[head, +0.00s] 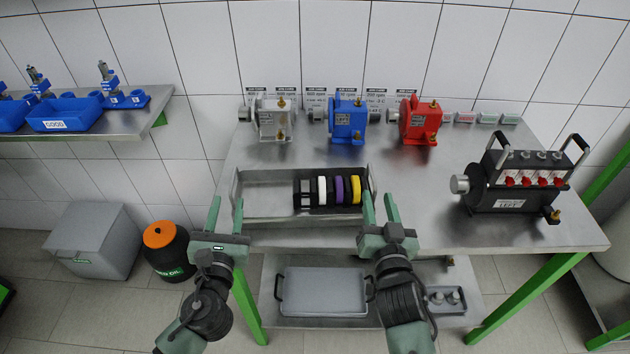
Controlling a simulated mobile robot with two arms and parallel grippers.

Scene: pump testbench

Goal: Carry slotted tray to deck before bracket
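A grey metal tray (265,197) with raised end walls sits near the front edge of the steel table. Its right part holds a dark slotted rack with black, white, purple and yellow discs (339,190) standing on edge. My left gripper (226,208) is open and empty by the tray's left end. My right gripper (380,208) is open and empty by the right end, its left finger overlapping the tray's front right corner. I cannot tell whether either touches the tray. I cannot pick out a bracket with certainty.
Silver (273,119), blue (346,119) and red (418,121) pumps stand along the table's back. A black unit (515,183) with red switches stands at right. The tabletop (420,200) between tray and unit is clear. A lower shelf holds a grey lidded tray (323,290).

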